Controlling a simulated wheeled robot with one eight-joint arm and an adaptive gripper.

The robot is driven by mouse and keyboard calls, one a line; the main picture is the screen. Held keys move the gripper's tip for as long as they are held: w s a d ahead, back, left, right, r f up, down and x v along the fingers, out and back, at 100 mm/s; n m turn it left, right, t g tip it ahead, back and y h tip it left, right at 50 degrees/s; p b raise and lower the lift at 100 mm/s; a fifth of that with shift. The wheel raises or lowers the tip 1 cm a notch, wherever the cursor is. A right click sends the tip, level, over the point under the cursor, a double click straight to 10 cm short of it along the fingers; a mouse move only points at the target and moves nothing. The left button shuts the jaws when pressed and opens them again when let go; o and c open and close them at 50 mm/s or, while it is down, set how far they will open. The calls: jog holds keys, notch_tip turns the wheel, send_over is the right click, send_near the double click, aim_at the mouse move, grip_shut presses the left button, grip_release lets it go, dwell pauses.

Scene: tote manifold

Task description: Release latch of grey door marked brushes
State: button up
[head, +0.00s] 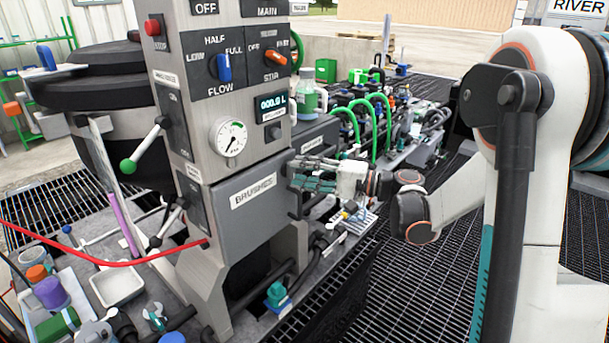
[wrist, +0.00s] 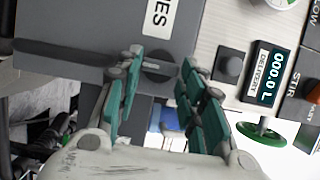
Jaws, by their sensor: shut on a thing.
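The grey door (head: 235,222) marked BRUSHES is on the front of the grey cabinet and looks closed. In the wrist view the door (wrist: 75,62) fills the upper left, with part of its label showing. A dark round latch knob (wrist: 158,66) sits at the door's edge below the label. My gripper (wrist: 161,70) has its teal fingers on either side of the knob, shut on it. In the head view my gripper (head: 298,174) reaches in from the right at the door's right edge, and its fingers hide the latch.
A pressure gauge (head: 230,137) and a blue flow knob (head: 223,68) are above the door. A green-ended lever (head: 130,165) sticks out at left. A red hose (head: 100,261) crosses the lower left. Green hoses (head: 382,120) stand behind my gripper. Grating floor lies open at right.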

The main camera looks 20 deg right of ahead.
dwell(0.4)
jog(key=o, duration=1.1)
jog(key=v, duration=1.2)
jog(key=shift+f, duration=0.15)
jog(key=shift+a, duration=0.1)
